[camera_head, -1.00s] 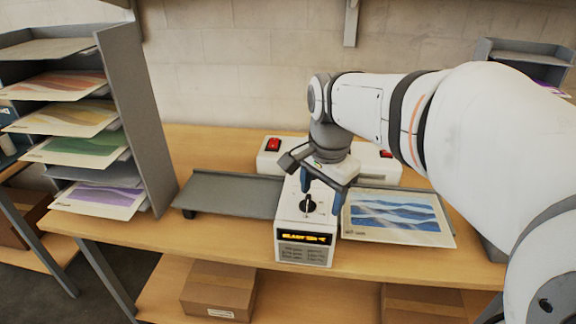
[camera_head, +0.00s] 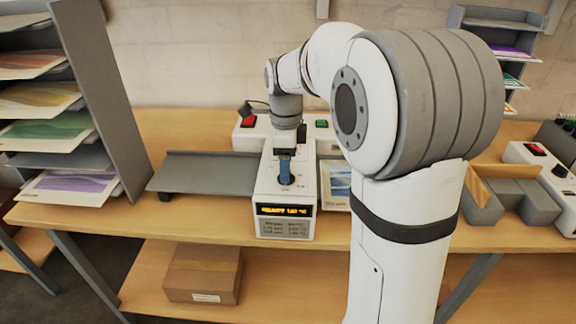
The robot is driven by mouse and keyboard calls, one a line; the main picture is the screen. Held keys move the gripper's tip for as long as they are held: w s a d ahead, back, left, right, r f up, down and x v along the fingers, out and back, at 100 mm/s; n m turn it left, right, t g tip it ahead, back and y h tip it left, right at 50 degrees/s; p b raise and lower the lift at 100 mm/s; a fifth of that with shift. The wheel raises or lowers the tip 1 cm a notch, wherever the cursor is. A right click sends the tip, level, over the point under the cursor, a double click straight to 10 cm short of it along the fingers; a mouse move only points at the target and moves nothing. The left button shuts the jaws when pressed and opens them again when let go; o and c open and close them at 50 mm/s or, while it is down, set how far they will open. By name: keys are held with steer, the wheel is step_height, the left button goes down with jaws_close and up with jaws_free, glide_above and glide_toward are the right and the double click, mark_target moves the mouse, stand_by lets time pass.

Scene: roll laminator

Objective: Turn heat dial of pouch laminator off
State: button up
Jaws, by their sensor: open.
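The pouch laminator (camera_head: 262,200) is a white unit on the wooden table, with a lit amber display (camera_head: 284,210) on its front that reads "READY" and a number I cannot read surely. Its dark heat dial (camera_head: 291,181) is on the top face, mostly hidden behind a blue fingertip. My gripper (camera_head: 285,172) points down right over the dial, seen edge-on, with its blue fingers at the dial. The gripper is open; I cannot tell whether the fingers touch the dial.
A red switch (camera_head: 248,121) and a green one (camera_head: 322,124) sit on the white rear body. A grey tray (camera_head: 205,172) lies left of the laminator, and a blue printed sheet (camera_head: 337,182) lies right, partly behind my arm. A paper rack (camera_head: 104,95) stands at left. Another white device (camera_head: 540,160) is at right.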

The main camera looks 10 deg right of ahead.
steer(key=shift+f, duration=0.75)
steer(key=c, duration=0.9)
steer(key=shift+d, duration=0.3)
steer(key=shift+c, duration=0.4)
steer(key=shift+a, duration=0.25)
